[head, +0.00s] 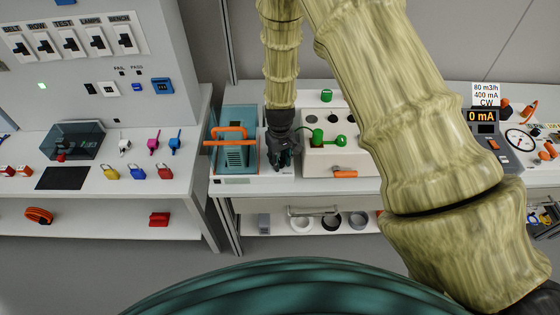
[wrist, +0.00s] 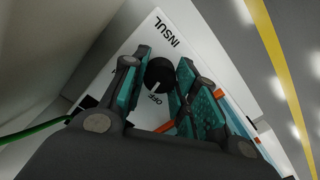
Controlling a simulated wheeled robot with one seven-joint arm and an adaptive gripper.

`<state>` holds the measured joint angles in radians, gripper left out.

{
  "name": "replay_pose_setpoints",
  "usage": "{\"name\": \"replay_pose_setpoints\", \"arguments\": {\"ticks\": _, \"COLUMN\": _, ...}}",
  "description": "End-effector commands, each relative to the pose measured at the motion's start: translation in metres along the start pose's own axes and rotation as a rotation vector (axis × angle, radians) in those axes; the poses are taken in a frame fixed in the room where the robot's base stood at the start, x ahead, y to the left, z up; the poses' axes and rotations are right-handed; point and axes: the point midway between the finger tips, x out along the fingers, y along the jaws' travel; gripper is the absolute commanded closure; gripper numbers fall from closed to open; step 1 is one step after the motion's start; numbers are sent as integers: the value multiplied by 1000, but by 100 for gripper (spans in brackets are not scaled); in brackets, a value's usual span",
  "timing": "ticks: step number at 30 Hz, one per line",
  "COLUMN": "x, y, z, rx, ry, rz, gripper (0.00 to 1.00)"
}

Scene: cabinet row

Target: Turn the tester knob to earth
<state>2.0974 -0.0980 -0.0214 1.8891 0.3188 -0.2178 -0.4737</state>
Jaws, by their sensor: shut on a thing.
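The tester knob (wrist: 157,72) is round and black with a pale pointer mark. It sits on a white face panel (wrist: 178,62) in the wrist view, and the pointer is toward the OFF label. INSUL is printed farther up the panel; other lettering is partly hidden by the fingers, and I cannot read an earth label. My gripper (wrist: 164,64) is shut on the knob, with teal-padded fingers at both sides of it. In the head view my gripper (head: 281,160) points down beside the teal unit with the orange handle (head: 233,145); the knob is hidden there.
Right of my gripper is a cream box (head: 345,158) with green plugs and an orange lever. A meter reading 0 mA (head: 483,117) stands farther right. Coloured padlocks (head: 137,172) lie on the left bench. A lower shelf (head: 275,224) holds rings.

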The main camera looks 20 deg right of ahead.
Motion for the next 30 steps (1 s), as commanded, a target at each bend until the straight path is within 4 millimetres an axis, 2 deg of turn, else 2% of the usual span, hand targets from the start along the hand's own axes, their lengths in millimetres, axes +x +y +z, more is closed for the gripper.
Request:
{"name": "replay_pose_setpoints", "arguments": {"ticks": 15, "x": 0, "y": 0, "z": -1, "rx": 399, "ry": 3, "rz": 1, "gripper": 95}}
{"name": "replay_pose_setpoints", "arguments": {"ticks": 30, "x": -1, "y": 1, "z": -1, "rx": 516, "ry": 3, "rz": 1, "gripper": 95}}
